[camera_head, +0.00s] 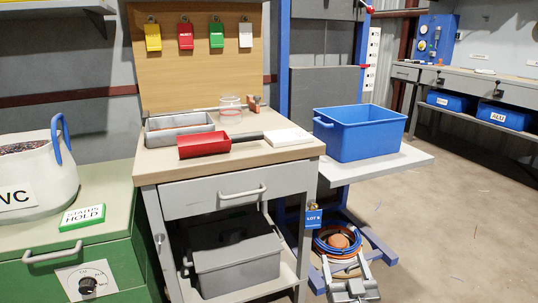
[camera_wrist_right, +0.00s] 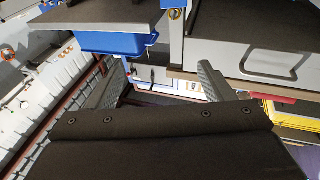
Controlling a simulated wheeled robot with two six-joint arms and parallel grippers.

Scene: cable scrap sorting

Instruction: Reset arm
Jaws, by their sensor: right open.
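My right gripper (camera_head: 349,276) shows at the bottom edge of the head view, low in front of the blue stand and to the right of the workbench. In the right wrist view its two fingers stand wide apart, with nothing between them (camera_wrist_right: 162,82). It is open and empty. My left gripper is in neither view. A blue bin (camera_head: 360,134) stands on a grey shelf (camera_head: 408,162) above the right gripper. A coiled cable in blue and orange (camera_head: 338,242) lies just behind the gripper, low on the stand; I cannot tell the gap between them.
A grey crate (camera_head: 238,265) sits below. A white bag (camera_head: 35,180) stands on the green cabinet (camera_head: 108,225). Floor at right is clear.

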